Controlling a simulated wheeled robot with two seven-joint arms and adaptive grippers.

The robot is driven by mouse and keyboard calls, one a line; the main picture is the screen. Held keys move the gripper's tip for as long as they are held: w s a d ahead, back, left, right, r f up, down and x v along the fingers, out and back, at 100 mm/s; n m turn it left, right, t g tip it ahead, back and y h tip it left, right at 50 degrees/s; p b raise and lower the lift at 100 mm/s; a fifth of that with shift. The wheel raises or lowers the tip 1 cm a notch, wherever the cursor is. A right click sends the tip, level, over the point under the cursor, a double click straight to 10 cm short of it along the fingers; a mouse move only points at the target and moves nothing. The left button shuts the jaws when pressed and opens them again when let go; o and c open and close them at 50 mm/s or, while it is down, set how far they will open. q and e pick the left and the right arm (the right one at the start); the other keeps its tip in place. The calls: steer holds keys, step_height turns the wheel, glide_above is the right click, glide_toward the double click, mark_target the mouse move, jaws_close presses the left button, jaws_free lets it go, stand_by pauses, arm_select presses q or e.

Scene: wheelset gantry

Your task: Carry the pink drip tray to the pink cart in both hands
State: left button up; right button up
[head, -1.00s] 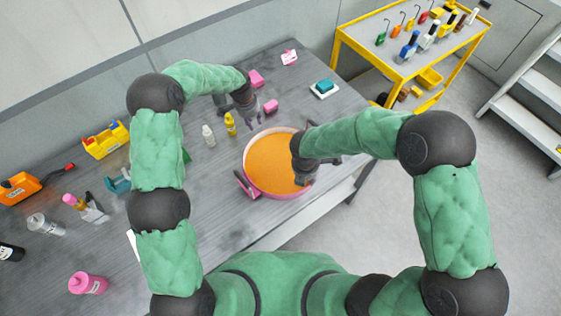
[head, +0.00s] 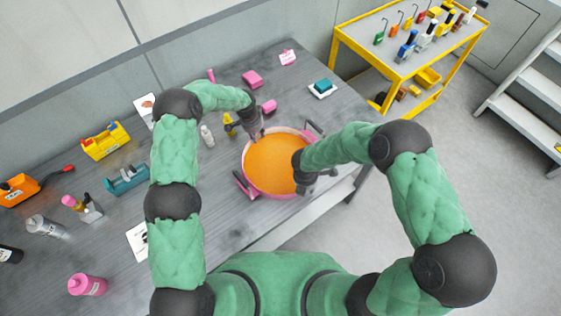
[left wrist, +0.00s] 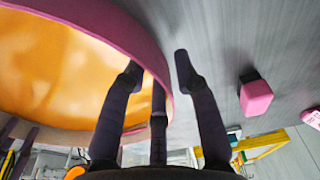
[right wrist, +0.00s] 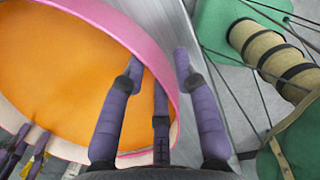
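The drip tray (head: 272,166) is a round pan with a pink rim and an orange inside, flat on the grey bench near its front edge. It has a handle at its left (head: 245,186) and one at its upper right. My left gripper (head: 259,135) is at the tray's far rim. In the left wrist view its open fingers (left wrist: 157,72) stand on either side of the pink wall. My right gripper (head: 303,185) is at the near right rim, its open fingers (right wrist: 160,68) also astride the wall. No pink cart shows.
A yellow cart (head: 404,72) with tools stands beyond the bench's right end. Pink blocks (head: 252,78), a teal sponge (head: 323,86), small bottles (head: 207,136) and a yellow toolbox (head: 106,141) are on the bench. Floor is clear at right; steps (head: 528,98) stand far right.

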arm_select(q)
steer(key=shift+f, duration=0.3)
arm_select(e)
steer(key=shift+f, duration=0.35)
arm_select(q)
jaws_close()
arm_select(e)
jaws_close()
arm_select(q)
steer(key=shift+w, duration=0.1)
arm_select(e)
steer(key=shift+d, duration=0.1)
